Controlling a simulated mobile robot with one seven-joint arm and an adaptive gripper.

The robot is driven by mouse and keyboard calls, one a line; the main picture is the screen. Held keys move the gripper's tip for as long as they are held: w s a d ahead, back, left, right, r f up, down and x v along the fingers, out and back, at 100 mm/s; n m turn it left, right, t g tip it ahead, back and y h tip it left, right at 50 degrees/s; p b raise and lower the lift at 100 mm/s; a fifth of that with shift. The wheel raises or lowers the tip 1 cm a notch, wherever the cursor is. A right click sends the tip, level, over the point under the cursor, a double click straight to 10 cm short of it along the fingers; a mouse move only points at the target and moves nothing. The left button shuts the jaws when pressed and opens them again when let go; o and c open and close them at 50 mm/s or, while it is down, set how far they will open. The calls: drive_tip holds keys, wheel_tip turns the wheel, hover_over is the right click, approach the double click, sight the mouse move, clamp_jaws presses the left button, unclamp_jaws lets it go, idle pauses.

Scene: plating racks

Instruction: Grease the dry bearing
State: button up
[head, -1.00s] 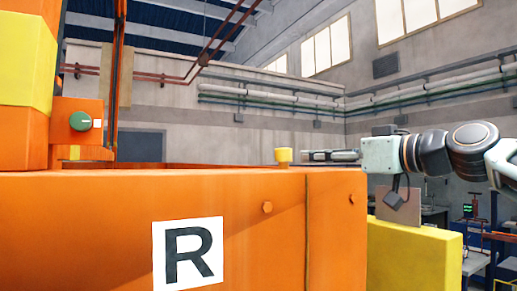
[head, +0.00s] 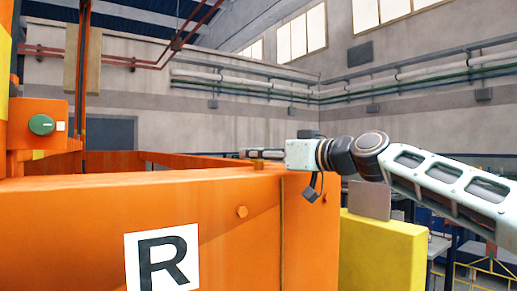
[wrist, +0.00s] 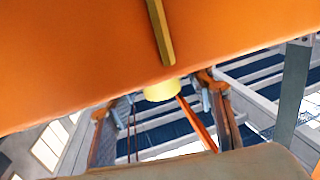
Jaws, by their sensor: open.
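The same cap shows in the wrist view (wrist: 161,90), in the gap between the fingers against the orange surface. My gripper (head: 250,154) is open and level, reaching left over the housing's top. In the wrist view its fingers (wrist: 157,97) stand apart on either side of the cap, with nothing held. I cannot tell whether they touch it. No part is plainly recognisable as a dry bearing.
A green knob (head: 41,125) sits on an orange box at the left. A white R plate (head: 162,258) is on the housing front. A yellow block (head: 380,252) with a brownish plate (head: 370,200) stands right, below my arm. A brass-coloured strip (wrist: 160,30) shows in the wrist view.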

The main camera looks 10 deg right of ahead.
drive_tip(key=shift+w+a, duration=0.2)
drive_tip(key=shift+w, duration=0.1)
drive_tip(key=c, duration=1.2)
drive_tip(key=shift+f+m+h+b, duration=0.1)
drive_tip(key=shift+m+h+b, duration=0.25)
drive_tip(key=shift+b, duration=0.35)
